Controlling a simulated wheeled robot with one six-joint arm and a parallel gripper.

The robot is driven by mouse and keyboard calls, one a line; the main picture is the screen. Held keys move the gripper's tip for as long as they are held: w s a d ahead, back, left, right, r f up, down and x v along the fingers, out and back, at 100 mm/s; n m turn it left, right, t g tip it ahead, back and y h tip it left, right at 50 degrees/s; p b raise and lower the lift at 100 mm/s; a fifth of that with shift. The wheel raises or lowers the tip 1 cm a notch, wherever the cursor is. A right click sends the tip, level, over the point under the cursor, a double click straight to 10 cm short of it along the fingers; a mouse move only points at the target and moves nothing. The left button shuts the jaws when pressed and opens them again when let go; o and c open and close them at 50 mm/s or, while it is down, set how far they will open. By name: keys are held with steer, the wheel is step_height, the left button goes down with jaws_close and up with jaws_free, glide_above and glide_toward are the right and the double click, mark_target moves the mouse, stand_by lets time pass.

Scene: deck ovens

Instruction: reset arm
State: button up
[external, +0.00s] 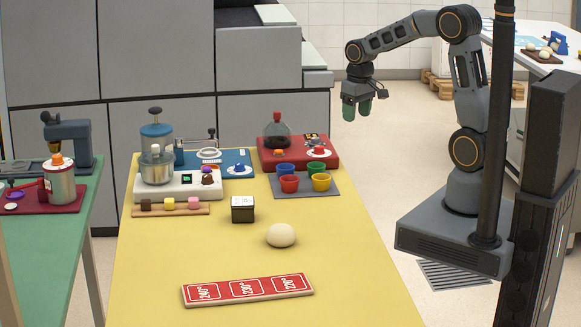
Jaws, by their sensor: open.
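My gripper (357,108) hangs at the end of my raised arm, to the right of the yellow table (345,250) and over the floor. Its fingers have greenish tips and point down. It is open, and I see nothing between the fingers. The arm reaches left from its base, with the elbow high. The gripper is apart from everything on the table.
On the table are a white dough ball (281,235), a small dark box (242,209), a red temperature strip (247,289), a grey mat (333,185) with coloured cups, a red tray (330,160) and a mixer (157,160). A green table (60,240) stands left.

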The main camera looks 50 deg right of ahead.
steer(key=s+a+r+t, duration=0.1)
steer(key=s+a+r, duration=0.1)
steer(key=s, duration=0.5)
steer(key=s+a+r+n+t, duration=0.1)
steer(key=s+a+r+t, duration=0.1)
steer(key=s, duration=0.6)
steer(key=shift+a, duration=0.2)
